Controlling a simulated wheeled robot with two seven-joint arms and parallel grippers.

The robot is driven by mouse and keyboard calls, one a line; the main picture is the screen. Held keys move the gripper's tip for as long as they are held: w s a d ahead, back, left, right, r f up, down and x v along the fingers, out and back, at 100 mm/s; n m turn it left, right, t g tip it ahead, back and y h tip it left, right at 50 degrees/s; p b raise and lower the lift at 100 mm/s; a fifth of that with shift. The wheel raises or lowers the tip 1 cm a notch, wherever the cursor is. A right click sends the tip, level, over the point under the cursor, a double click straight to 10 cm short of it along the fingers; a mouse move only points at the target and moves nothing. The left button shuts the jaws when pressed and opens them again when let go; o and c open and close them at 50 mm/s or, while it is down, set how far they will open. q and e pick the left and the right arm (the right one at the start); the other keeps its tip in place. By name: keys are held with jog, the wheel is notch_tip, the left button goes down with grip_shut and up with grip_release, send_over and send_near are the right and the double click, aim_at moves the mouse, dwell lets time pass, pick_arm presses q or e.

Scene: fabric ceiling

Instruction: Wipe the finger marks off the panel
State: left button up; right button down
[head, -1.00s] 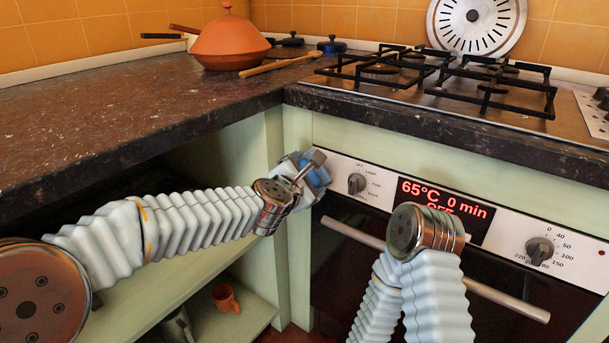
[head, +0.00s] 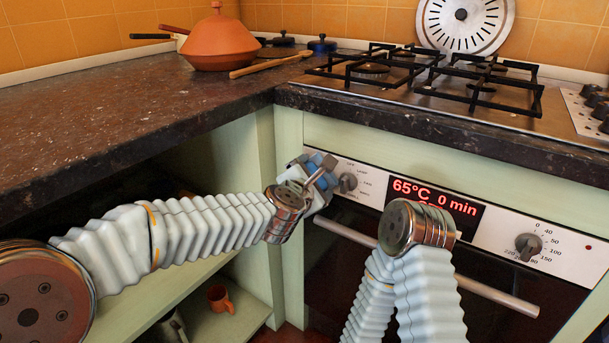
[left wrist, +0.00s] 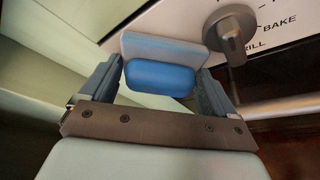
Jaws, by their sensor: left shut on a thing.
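The oven's pale control panel (head: 505,240) runs below the worktop, with a left knob (head: 347,182), a red-lit display (head: 432,198) and a right knob (head: 528,246). My left gripper (head: 322,172) is at the panel's left end, beside the left knob. In the left wrist view its jaws (left wrist: 163,85) are shut on a blue block (left wrist: 160,80) with a pale plate (left wrist: 165,48) behind it. The plate lies close to the panel and the knob; contact cannot be told. I cannot make out finger marks. My right arm covers part of the display; its gripper is hidden.
A bar handle (head: 480,292) crosses the dark oven door. The stone worktop edge (head: 400,118) overhangs the panel. A gas hob (head: 430,75) and an orange pot (head: 212,45) are on top. An orange mug (head: 219,299) stands on the low shelf.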

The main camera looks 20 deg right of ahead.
pick_arm(q)
jog(key=shift+d, duration=0.25)
jog(key=w+a, duration=0.2)
jog(key=w, duration=0.1)
jog(key=shift+w+a+r, duration=0.1)
jog(key=shift+a, duration=0.15)
jog(key=s+a+b, duration=0.1)
jog(key=s+a, duration=0.1)
jog(key=s+a+b, duration=0.1)
jog(key=a+b, duration=0.1)
jog(key=shift+s+a, duration=0.3)
jog(key=shift+s, duration=0.05)
